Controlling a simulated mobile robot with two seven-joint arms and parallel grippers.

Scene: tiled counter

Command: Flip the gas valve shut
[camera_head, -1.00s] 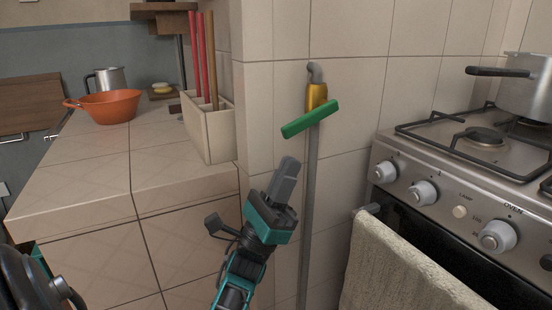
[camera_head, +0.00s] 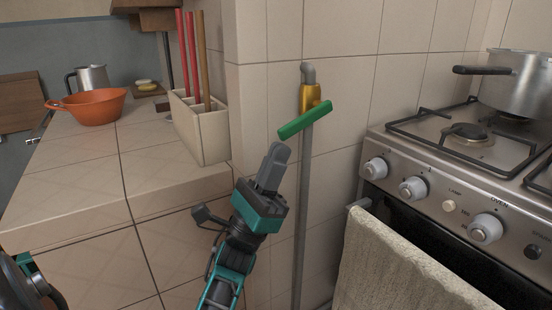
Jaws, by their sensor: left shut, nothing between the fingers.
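The gas valve has a green bar handle (camera_head: 305,119) on a brass body (camera_head: 309,97). It sits near the top of a grey vertical pipe (camera_head: 302,205) against the tiled wall. The handle lies across the pipe, tilted, with its left end lower. My left gripper (camera_head: 275,158) is shut and empty, pointing up, below and left of the handle's left end. It looks apart from the handle in the picture; the depth gap is hard to judge. My right gripper is not in view.
A stove (camera_head: 475,190) with knobs stands at the right, with a pot (camera_head: 515,85) on top and a towel (camera_head: 395,270) over its front rail. A tiled counter (camera_head: 75,185) at the left bears a utensil holder (camera_head: 205,135) and an orange bowl (camera_head: 92,107).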

